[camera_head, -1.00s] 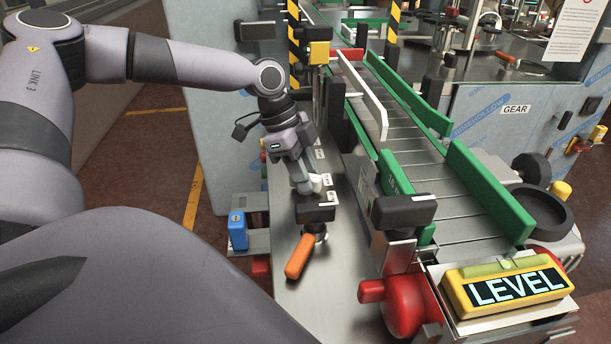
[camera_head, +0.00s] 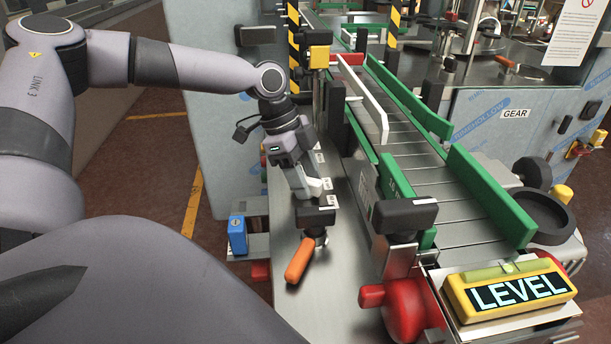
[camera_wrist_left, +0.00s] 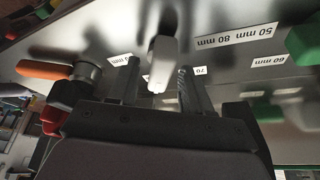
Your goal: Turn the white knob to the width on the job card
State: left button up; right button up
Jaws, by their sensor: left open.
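The white knob (camera_wrist_left: 162,62) shows in the left wrist view as a pale lever standing out from the metal plate. My left gripper (camera_wrist_left: 158,68) is open, with one finger on each side of the knob. I cannot tell whether either finger touches it. In the head view my left gripper (camera_head: 312,190) reaches down at the plate beside the conveyor and mostly hides the knob. Width labels lie around the knob, including one reading 50 mm and 80 mm (camera_wrist_left: 236,36) and a 60 mm label (camera_wrist_left: 269,61). I cannot make out the job card. My right gripper is not in view.
An orange handle (camera_head: 299,260) on a black clamp stands close in front of my gripper. The conveyor (camera_head: 430,180) with green guides lies to the right. A red knob (camera_head: 402,308) and a yellow LEVEL display (camera_head: 512,290) are at the front right.

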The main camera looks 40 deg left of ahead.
pick_arm(q)
jog(key=shift+v, duration=3.55)
